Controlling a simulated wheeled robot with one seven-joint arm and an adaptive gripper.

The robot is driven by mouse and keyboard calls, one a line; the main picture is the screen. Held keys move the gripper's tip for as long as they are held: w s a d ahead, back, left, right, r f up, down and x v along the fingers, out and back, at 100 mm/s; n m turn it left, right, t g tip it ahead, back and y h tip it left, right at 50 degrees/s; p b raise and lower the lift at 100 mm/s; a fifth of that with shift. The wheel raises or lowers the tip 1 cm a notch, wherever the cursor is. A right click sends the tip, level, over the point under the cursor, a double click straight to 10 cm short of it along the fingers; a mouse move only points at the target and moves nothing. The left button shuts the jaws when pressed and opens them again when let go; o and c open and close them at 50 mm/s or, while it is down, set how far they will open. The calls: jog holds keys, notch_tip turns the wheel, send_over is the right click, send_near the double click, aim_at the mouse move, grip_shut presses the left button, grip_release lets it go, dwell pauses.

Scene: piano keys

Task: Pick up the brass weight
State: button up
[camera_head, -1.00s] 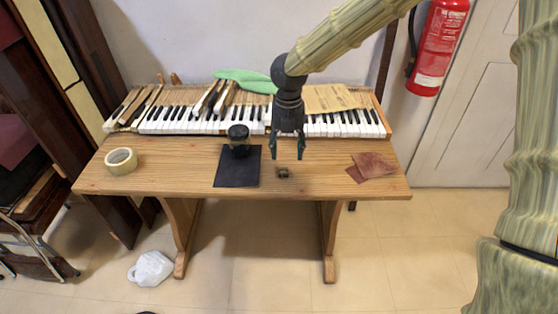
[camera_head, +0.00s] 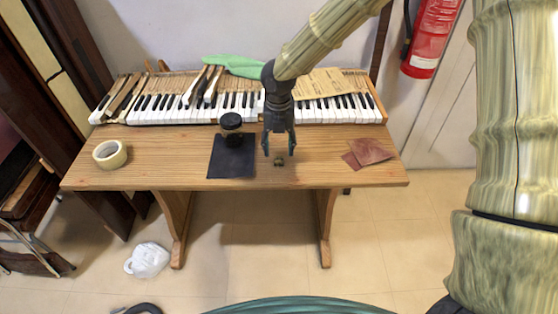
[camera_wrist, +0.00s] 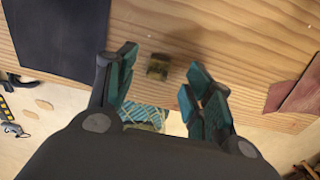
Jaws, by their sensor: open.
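The brass weight (camera_head: 279,161) is a small dark brassy piece on the wooden table, near its front edge and right of the dark mat. It also shows in the wrist view (camera_wrist: 158,67), just beyond and between the fingertips. My gripper (camera_head: 279,154) points down over the table with its fingers spread. In the wrist view my gripper (camera_wrist: 160,77) is open, with nothing between its fingers. The fingers appear apart from the weight; the exact height above it is hard to tell.
Piano keys (camera_head: 160,110) line the back. The wooden table (camera_head: 330,165) is clear around the weight.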

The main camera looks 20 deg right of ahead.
jog(key=shift+f, duration=1.95)
grip_shut()
jog(key=shift+r, duration=0.5)
jog(key=shift+s+a+r, duration=0.1)
jog(key=shift+s+r, duration=0.1)
jog(key=shift+r, duration=0.45)
jog(key=shift+s+a+r, duration=0.1)
jog(key=shift+s+r, duration=0.1)
jog(key=shift+r, duration=0.4)
jog(key=s+a+b, duration=0.1)
jog(key=s+a, duration=0.2)
jog(key=s, duration=0.3)
jog(key=s+a+r+b, duration=0.1)
jog(key=s+a, duration=0.2)
jog(key=s, duration=0.4)
jog(key=shift+s+a+r, duration=0.2)
jog(key=shift+a+r, duration=0.05)
jog(key=shift+a, duration=0.15)
